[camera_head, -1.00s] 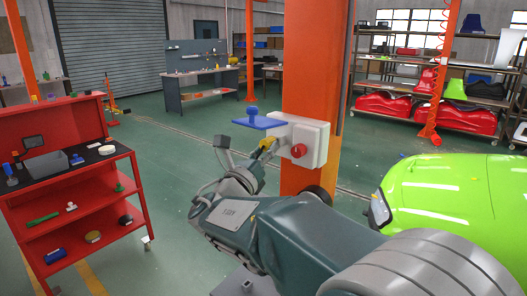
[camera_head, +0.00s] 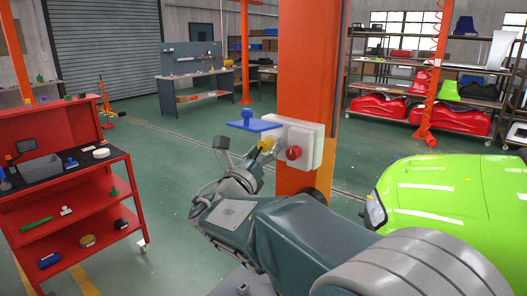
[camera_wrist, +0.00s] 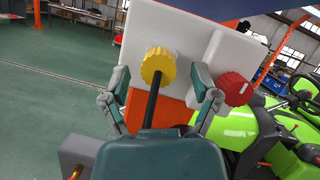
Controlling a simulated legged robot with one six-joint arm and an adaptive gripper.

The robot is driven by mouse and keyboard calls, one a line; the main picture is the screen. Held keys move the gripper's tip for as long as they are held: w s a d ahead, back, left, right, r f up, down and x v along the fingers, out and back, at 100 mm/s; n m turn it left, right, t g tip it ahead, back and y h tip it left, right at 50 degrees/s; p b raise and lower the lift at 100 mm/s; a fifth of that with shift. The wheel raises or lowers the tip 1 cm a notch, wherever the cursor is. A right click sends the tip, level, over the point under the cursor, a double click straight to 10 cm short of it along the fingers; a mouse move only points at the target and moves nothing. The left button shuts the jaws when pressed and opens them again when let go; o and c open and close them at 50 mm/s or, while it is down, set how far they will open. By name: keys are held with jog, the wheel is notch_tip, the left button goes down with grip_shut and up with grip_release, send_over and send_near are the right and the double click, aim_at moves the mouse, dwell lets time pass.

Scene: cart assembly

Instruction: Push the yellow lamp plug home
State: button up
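The yellow lamp plug (camera_wrist: 158,66) is round and ribbed, at the face of a white box (camera_wrist: 193,42); a black cable or rod runs from it toward my gripper's palm. It also shows in the head view (camera_head: 266,144). My gripper (camera_wrist: 162,82) is open, with one finger on each side of the plug and a visible gap to both. Whether the plug sits fully in the box cannot be told. A red knob (camera_wrist: 235,89) is on the box to the right of the gripper. The white box (camera_head: 311,147) is mounted on an orange post (camera_head: 308,65).
A blue plate with a knob (camera_head: 254,125) sits at the top of the box, just above my gripper. A green car (camera_head: 445,195) stands to the right, a red cart (camera_head: 65,205) to the left. Green floor between the cart and post is clear.

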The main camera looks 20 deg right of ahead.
jog(key=v, duration=1.2)
jog(key=s+d+f+m+g+y, duration=0.5)
jog(key=s+d+f+m+g, duration=0.45)
jog(key=s+d+m, duration=0.35)
jog(key=s+a+f+m+y, duration=0.2)
jog(key=s+a+m+y, duration=0.1)
jog(key=m, duration=0.6)
jog(key=s+a+f+m+y, duration=0.3)
jog(key=s+a+m+y, duration=0.1)
jog(key=m+y, duration=0.4)
jog(key=shift+s+m, duration=0.4)
jog(key=shift+s, duration=0.1)
